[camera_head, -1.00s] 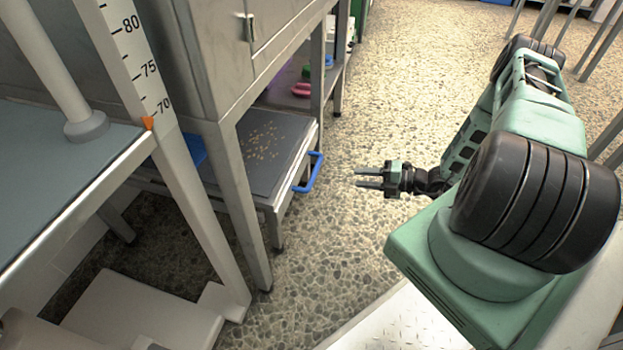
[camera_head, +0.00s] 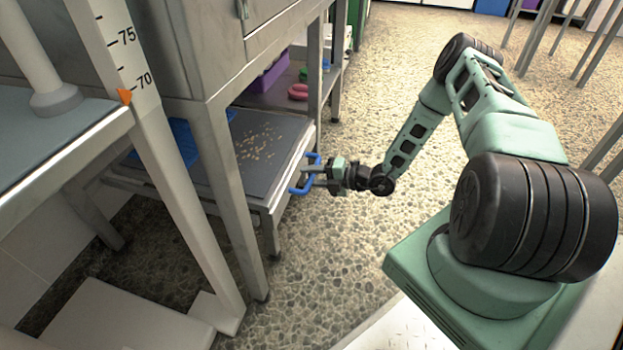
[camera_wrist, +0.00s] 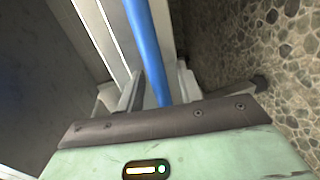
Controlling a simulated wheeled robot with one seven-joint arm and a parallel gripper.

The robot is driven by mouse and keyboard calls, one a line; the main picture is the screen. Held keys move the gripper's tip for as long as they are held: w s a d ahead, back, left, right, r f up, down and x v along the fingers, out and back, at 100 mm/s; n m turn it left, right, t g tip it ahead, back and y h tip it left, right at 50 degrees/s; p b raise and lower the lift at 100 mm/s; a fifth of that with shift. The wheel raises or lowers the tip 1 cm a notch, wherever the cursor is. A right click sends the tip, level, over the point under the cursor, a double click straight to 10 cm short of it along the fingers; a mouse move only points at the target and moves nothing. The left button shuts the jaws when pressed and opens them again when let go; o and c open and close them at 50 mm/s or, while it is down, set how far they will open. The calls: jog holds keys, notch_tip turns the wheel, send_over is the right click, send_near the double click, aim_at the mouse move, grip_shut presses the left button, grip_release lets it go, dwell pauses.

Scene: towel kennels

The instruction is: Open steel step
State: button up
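The steel step (camera_head: 268,205) is a low grey metal unit with a dark top (camera_head: 215,175), set between the legs of the steel frame under the cabinet. Tan crumbs lie scattered on its top. A blue bar handle (camera_head: 297,190) stands out from its front edge. My gripper (camera_head: 312,177) is at this handle, fingers pointing left toward the step. In the wrist view the blue handle (camera_wrist: 149,45) runs between the two fingers (camera_wrist: 161,88), with gaps visible beside it. The fingers look open around it, not clamped. Contact cannot be told.
A steel frame leg (camera_head: 233,200) stands just left of the step's front. A lower shelf behind holds a purple bin (camera_head: 265,72) and a pink item (camera_head: 298,91). A blue item (camera_head: 186,140) lies at the step's back left. The speckled floor (camera_head: 330,260) in front is clear.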

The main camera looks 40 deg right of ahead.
grip_shut()
jog(key=f+p+v, duration=0.2)
jog(key=f+v, duration=0.1)
jog(key=v, duration=1.4)
jog(key=s+d+f+p+v, duration=0.1)
jog(key=f+v, duration=0.3)
jog(key=v, duration=1.4)
jog(key=shift+s+f+p, duration=0.3)
jog(key=shift+p, duration=0.35)
grip_release()
jog(key=shift+d, duration=0.1)
jog(key=p+v, duration=0.3)
jog(key=v, duration=1.4)
jog(key=shift+s, duration=0.2)
